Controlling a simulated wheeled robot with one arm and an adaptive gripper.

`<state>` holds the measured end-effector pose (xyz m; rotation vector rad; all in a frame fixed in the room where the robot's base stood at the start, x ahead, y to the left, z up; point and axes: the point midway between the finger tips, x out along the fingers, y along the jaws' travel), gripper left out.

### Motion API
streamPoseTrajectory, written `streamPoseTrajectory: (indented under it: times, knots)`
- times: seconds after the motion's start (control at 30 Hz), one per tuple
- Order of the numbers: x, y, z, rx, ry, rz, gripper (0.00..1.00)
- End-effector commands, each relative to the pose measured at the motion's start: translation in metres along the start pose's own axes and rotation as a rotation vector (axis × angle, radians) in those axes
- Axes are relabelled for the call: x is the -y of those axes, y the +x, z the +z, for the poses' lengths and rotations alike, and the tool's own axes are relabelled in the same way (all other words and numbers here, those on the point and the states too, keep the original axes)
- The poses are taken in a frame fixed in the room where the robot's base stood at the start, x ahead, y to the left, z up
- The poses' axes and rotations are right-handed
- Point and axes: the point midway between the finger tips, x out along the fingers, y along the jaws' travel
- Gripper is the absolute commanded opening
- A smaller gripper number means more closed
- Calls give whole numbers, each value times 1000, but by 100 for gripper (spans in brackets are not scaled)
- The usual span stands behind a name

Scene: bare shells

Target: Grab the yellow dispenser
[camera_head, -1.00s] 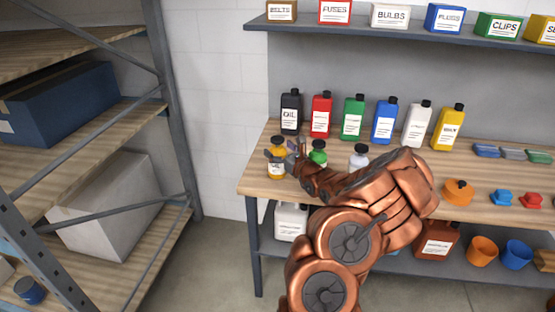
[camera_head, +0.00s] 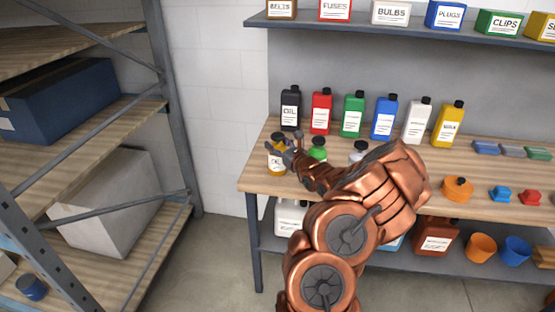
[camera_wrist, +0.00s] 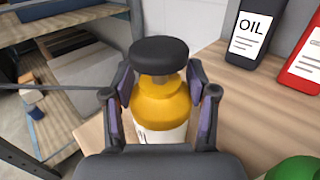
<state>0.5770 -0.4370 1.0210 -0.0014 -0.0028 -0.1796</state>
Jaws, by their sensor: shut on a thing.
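The yellow dispenser (camera_wrist: 160,103) has a black cap and a pale label on its lower part. It stands upright at the left end of the wooden workbench, and in the head view it (camera_head: 274,161) is partly hidden by my gripper. My gripper (camera_head: 285,147) reaches it from the right. In the wrist view my gripper (camera_wrist: 163,105) has one finger on each side of the dispenser's yellow shoulder, below the cap, and is shut on it.
A black oil bottle (camera_head: 290,108) and a red bottle (camera_head: 321,111) stand behind the dispenser. A green-topped dispenser (camera_head: 318,149) and a grey-capped one (camera_head: 358,151) stand to its right, near my arm. The workbench (camera_head: 257,185) ends just left of it. A shelf rack stands further left.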

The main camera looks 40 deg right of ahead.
Motion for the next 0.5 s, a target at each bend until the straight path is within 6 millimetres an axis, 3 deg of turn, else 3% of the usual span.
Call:
streamPoseTrajectory:
  times: [0.23, 0.5]
  knots:
    - [0, 0, -4, -7, 2, 0, 1]
    - [-1, 0, -5, -9, 3, 1, 0]
